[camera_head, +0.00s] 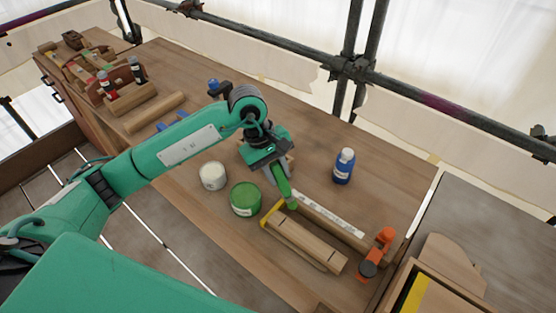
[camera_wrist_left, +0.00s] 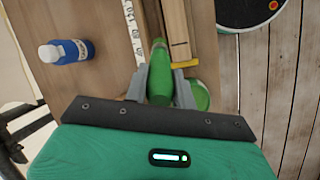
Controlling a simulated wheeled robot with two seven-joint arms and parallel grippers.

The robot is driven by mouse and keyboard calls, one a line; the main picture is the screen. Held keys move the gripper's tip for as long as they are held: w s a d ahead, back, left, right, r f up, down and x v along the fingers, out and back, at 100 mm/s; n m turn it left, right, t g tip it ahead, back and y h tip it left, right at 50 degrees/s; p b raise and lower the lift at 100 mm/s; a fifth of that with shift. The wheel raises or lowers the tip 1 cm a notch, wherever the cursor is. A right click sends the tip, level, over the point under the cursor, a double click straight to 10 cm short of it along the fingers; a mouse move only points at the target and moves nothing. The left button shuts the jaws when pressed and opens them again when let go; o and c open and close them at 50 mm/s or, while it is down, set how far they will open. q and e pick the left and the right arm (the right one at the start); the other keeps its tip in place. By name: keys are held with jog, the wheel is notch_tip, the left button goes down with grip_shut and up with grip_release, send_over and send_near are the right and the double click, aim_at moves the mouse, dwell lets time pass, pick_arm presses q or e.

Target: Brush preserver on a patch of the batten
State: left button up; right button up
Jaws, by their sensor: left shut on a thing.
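My left gripper (camera_head: 279,174) is shut on the green handle of a brush (camera_head: 285,188), which points down at the workbench. In the left wrist view the brush (camera_wrist_left: 159,62) sits between the two grey fingers; I cannot make out its bristles. The batten (camera_head: 306,243) is a pale wooden length with dark cross lines, lying right of and below the brush tip. It also shows in the left wrist view (camera_wrist_left: 177,28). A yellow piece (camera_head: 270,213) is at its near-left end. I cannot tell whether the brush touches wood. My right gripper is out of view.
A green tin (camera_head: 245,200) and a white tin (camera_head: 212,176) stand left of the batten. A blue bottle (camera_head: 343,167) stands behind it. A white marked strip (camera_head: 332,213) lies alongside, and an orange clamp (camera_head: 383,240) is at the right.

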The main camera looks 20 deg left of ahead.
aim_at(278, 164)
pick_arm(q)
jog(key=shift+a+r, duration=0.15)
jog(key=shift+r, duration=0.55)
jog(key=shift+w+r+p, duration=0.1)
jog(key=shift+r+p, duration=0.2)
jog(key=shift+r, duration=0.9)
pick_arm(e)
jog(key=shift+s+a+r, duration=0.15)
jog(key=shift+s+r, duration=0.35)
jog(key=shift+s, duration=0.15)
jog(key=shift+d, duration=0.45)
